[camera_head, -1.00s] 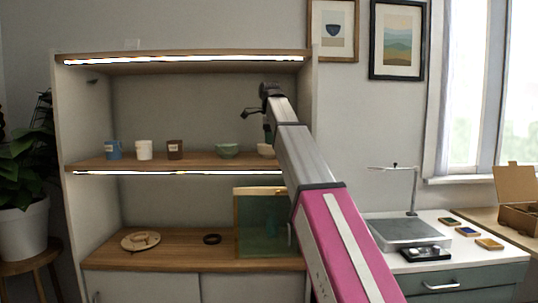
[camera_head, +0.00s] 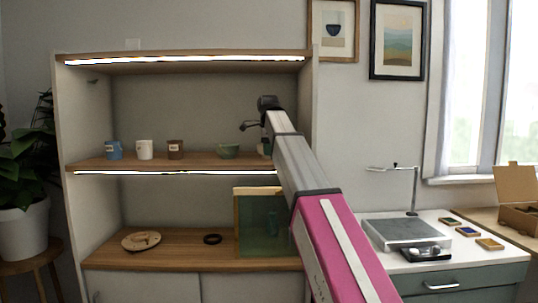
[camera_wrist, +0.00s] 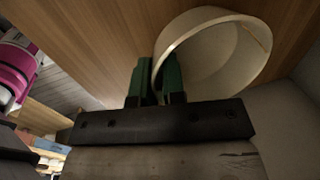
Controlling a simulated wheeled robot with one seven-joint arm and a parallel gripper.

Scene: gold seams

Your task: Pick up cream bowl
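The cream bowl (camera_wrist: 225,60) fills the upper middle of the wrist view, its open side turned partly toward the camera. The green fingers of my gripper (camera_wrist: 154,82) are close together at its left rim. One finger is outside the wall and the other inside, with the thin wall between them. In the head view, only a sliver of the cream bowl (camera_head: 261,149) shows at the right end of the middle shelf (camera_head: 200,162). My arm hides the rest and the fingertips there. I cannot tell whether the bowl touches the shelf.
A green bowl (camera_head: 228,151) stands just left on the same shelf. Further left are a brown cup (camera_head: 176,149), a white cup (camera_head: 145,149) and a blue cup (camera_head: 114,149). The upper shelf (camera_head: 190,58) is above, and the side panel (camera_head: 311,110) is close on the right.

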